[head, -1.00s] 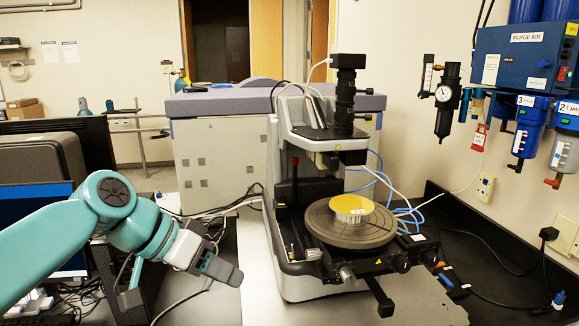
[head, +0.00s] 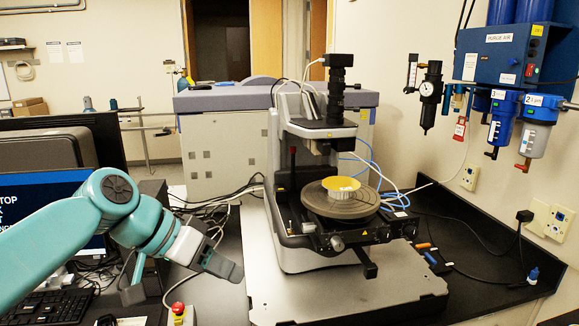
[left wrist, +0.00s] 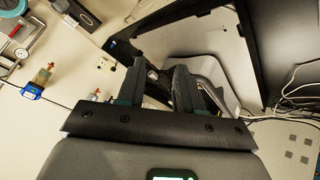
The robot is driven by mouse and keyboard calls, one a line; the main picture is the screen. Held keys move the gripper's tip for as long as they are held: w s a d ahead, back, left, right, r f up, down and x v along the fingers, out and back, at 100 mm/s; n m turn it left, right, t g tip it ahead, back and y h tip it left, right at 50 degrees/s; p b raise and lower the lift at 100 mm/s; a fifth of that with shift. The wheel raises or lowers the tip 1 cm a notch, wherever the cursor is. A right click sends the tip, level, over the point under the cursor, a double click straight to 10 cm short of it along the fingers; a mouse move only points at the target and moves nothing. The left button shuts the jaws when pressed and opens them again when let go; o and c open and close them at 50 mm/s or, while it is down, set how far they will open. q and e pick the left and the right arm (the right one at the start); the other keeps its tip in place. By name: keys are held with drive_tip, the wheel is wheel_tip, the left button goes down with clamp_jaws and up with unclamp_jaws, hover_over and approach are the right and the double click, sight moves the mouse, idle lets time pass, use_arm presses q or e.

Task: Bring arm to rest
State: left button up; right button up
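My left arm comes in from the left in the head view, with its teal links bent. Its gripper (head: 224,264) points right and down, left of the stylus profiler (head: 322,165), apart from it. In the left wrist view the two dark fingers of the gripper (left wrist: 158,72) stand apart with a gap between them and hold nothing. The profiler's round stage (head: 341,200) carries a gold disc (head: 341,183). My right gripper is out of view.
A red emergency button (head: 178,308) stands below the left gripper. A screen (head: 45,188) and keyboard (head: 46,307) lie left. The black bench (head: 470,245) right of the profiler is mostly clear. Blue purge-air equipment (head: 505,65) hangs on the right wall.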

use_arm(q)
wheel_tip(320, 180, down, 36)
drive_tip(key=s+n+g+y+b, duration=0.1)
drive_tip(key=s+n+y+b, duration=0.15)
drive_tip(key=n, duration=0.35)
drive_tip(key=s+f+n+g+y, duration=0.1)
drive_tip(key=s+f+n+g, duration=0.1)
drive_tip(key=s+f, duration=1.5)
drive_tip(key=s+n, duration=0.1)
drive_tip(key=s, duration=0.2)
drive_tip(key=shift+s+a+f, duration=0.15)
drive_tip(key=shift+s+a, duration=0.1)
drive_tip(key=shift+s, duration=0.15)
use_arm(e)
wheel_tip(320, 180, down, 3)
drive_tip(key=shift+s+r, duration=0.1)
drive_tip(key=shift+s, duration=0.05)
